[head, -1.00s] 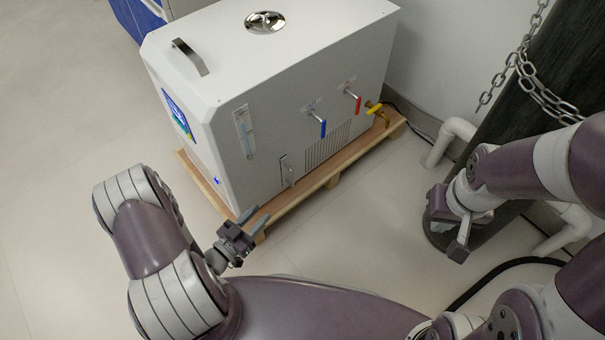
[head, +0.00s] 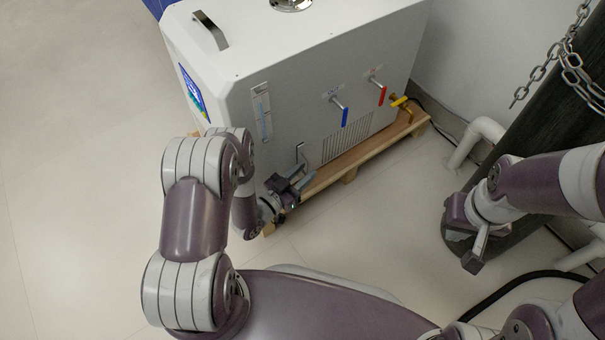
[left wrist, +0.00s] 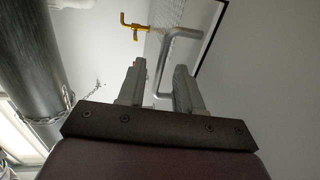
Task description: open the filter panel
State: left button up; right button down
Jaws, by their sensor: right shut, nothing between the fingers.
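The white distiller (head: 290,90) stands low in front of me. A small silver handle (head: 300,152) is low on its front, left of a slatted vent grille (head: 347,137). I take this lower front for the filter panel; its edges are not clear. My left gripper (head: 307,175) is open just in front of and below the handle. In the left wrist view the bent silver handle (left wrist: 192,33) reaches down between the two spread fingers (left wrist: 157,85); contact cannot be told. My right gripper (head: 474,262) is shut and empty, off to the right.
A blue-handled valve (head: 345,115), a red-handled valve (head: 382,94) and a yellow valve (head: 399,102) stick out of the front. A wooden pallet (head: 365,158) lies beneath. A dark column (head: 535,130) with a chain (head: 545,65) and white pipes (head: 475,140) stand right.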

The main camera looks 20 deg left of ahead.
pick_arm(q)
grip_shut()
dwell(1.3)
